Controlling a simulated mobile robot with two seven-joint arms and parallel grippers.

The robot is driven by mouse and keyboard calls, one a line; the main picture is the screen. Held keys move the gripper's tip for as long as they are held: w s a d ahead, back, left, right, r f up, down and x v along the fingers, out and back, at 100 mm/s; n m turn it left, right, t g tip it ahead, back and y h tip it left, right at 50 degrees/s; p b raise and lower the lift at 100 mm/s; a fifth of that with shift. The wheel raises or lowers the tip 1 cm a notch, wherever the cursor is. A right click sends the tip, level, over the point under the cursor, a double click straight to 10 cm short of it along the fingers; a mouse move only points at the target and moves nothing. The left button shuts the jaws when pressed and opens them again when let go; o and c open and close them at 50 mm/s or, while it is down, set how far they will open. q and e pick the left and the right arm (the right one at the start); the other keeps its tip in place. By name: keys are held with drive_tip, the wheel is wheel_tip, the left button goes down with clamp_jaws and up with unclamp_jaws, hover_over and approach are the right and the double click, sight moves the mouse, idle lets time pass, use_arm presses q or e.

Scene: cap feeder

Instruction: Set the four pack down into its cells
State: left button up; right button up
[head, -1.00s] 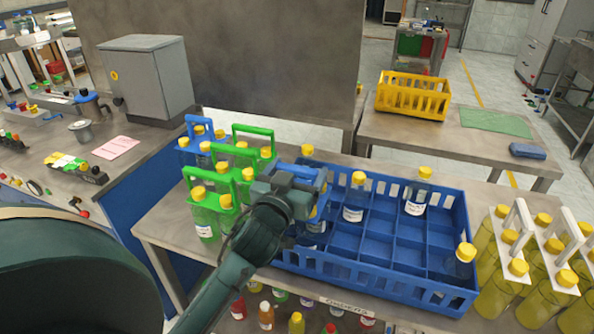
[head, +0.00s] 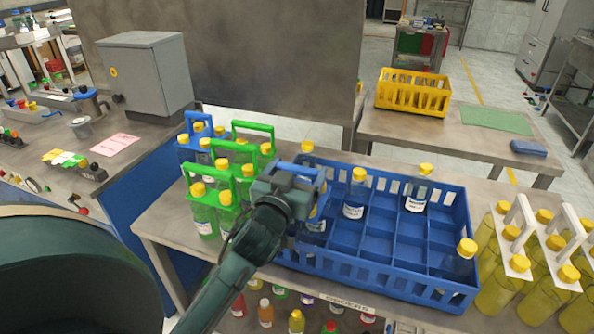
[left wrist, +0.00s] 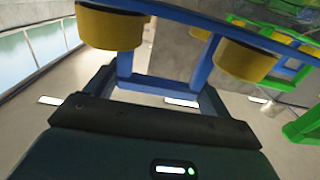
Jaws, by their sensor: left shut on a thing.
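My left gripper (head: 294,185) is shut on the blue handle of a four pack (head: 318,187) with yellow-capped bottles. The gripper and arm hide most of the pack. In the left wrist view the blue handle (left wrist: 165,88) runs between the jaws, with yellow caps (left wrist: 112,27) close by. The pack is over the left end of the blue crate (head: 395,288); I cannot tell how deep its bottles are in the cells. Single yellow-capped bottles stand in the crate at the back middle (head: 354,195), back right (head: 417,190) and front right (head: 459,262). My right gripper is not in view.
Green-handled packs (head: 222,170) and another blue-handled pack (head: 197,130) stand close left of the crate. White-handled packs of yellow bottles (head: 530,260) stand close on its right. Several middle cells are empty. A yellow crate (head: 412,92) is on the back table.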

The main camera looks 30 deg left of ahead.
use_arm(q)
drive_tip(key=o, duration=1.7)
drive_tip(key=shift+r, duration=0.2)
drive_tip(key=shift+o, duration=1.2)
drive_tip(key=shift+f, duration=0.4)
drive_tip(key=v, duration=1.3)
drive_tip(key=shift+r+b, duration=0.3)
drive_tip(key=shift+b, duration=0.05)
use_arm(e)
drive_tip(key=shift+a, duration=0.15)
use_arm(q)
drive_tip(key=shift+d+f, duration=0.1)
drive_tip(key=shift+d, duration=0.05)
